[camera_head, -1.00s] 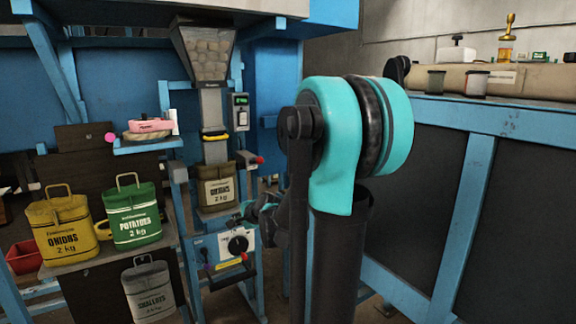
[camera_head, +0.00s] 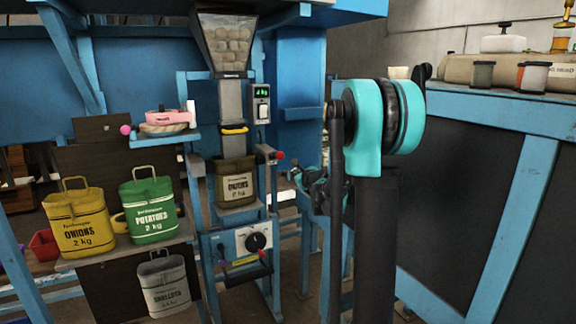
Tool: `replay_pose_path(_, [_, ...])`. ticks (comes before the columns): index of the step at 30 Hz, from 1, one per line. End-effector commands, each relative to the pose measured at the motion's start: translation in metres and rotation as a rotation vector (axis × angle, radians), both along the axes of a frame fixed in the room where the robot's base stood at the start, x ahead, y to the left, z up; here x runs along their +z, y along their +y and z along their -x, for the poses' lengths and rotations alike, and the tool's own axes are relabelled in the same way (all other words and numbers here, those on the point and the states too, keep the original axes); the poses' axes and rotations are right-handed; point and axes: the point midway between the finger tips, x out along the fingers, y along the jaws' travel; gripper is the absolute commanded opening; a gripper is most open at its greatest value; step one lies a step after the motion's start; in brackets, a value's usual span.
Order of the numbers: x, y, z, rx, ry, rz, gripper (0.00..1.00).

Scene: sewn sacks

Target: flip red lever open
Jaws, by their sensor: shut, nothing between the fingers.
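The red-tipped lever (camera_head: 279,155) sticks out to the right from the filling machine, beside the top of a brown onions sack (camera_head: 235,184). The sack stands under the machine's spout. My gripper (camera_head: 297,174) is small and dark in the view, just right of and a little below the red tip. It looks shut and empty; a gap shows between it and the lever in the picture, but depth is hard to judge. My teal and black arm joint fills the right foreground and hides part of the arm behind it.
A hopper (camera_head: 226,40) feeds the spout from above. Yellow onions (camera_head: 79,220), green potatoes (camera_head: 150,208) and grey shallots (camera_head: 164,284) sacks are left. A blue-framed bench (camera_head: 480,115) bounds the right.

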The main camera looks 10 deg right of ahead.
Motion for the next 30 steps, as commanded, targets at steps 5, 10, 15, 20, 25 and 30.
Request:
replay_pose_path(5, [-0.003,0.003,-0.015,0.002,0.001,0.000,0.00])
replay_pose_path(10, [-0.009,0.008,-0.043,0.002,0.001,0.002,0.00])
replay_pose_path(15, [-0.015,0.012,-0.070,0.001,0.000,0.003,0.00])
replay_pose_path(20, [-0.019,0.016,-0.092,0.002,0.001,0.002,0.00])
replay_pose_path(25, [-0.005,0.024,-0.092,0.002,0.001,0.002,0.00])
replay_pose_path(30, [0.009,0.029,-0.088,0.001,0.000,0.002,0.00])
